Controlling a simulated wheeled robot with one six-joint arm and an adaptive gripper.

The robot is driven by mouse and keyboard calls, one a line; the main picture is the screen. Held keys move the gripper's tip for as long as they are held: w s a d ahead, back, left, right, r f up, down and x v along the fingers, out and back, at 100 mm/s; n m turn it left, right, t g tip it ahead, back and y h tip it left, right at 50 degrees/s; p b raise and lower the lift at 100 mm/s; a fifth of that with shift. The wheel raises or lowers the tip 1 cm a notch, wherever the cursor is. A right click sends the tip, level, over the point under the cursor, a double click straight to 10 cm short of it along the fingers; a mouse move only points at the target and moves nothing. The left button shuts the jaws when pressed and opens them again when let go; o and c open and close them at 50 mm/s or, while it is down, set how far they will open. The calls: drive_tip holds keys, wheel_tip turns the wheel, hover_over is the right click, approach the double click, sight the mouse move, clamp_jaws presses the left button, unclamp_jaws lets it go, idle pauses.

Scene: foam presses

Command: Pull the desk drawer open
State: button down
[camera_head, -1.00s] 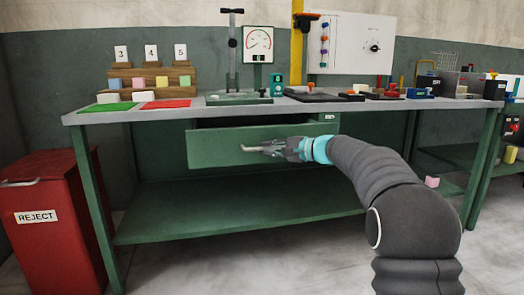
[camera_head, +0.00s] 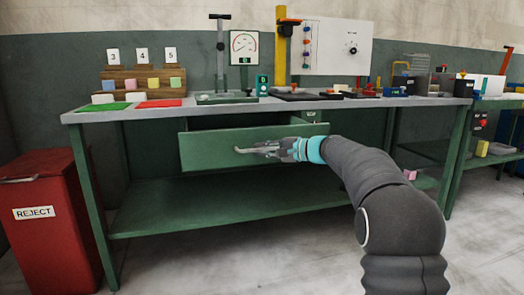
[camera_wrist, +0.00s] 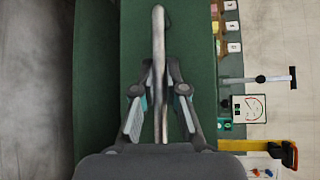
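The desk drawer (camera_head: 215,152) has a green front and stands partly out from under the grey bench top. A dark gap shows above its front, and its side shows at the right. A pale bar handle (camera_head: 243,150) runs across the front. My gripper (camera_head: 268,150) is at this handle, reaching in from the right. In the wrist view the handle (camera_wrist: 158,40) runs upright between the two fingers of my gripper (camera_wrist: 160,68). The fingertips close in on it from both sides. The exact contact is partly hidden.
A red REJECT bin (camera_head: 45,240) stands left of the bench. The bench top (camera_head: 130,113) holds a green and a red mat, a press and several small items. A green lower shelf (camera_head: 200,195) lies below the drawer. The floor in front is clear.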

drive_tip(key=c, duration=1.2)
unclamp_jaws()
drive_tip(key=shift+a, duration=0.15)
drive_tip(key=shift+s+d, duration=0.1)
drive_tip(key=shift+d, duration=0.25)
drive_tip(key=v, duration=1.1)
drive_tip(key=shift+s+d, duration=0.2)
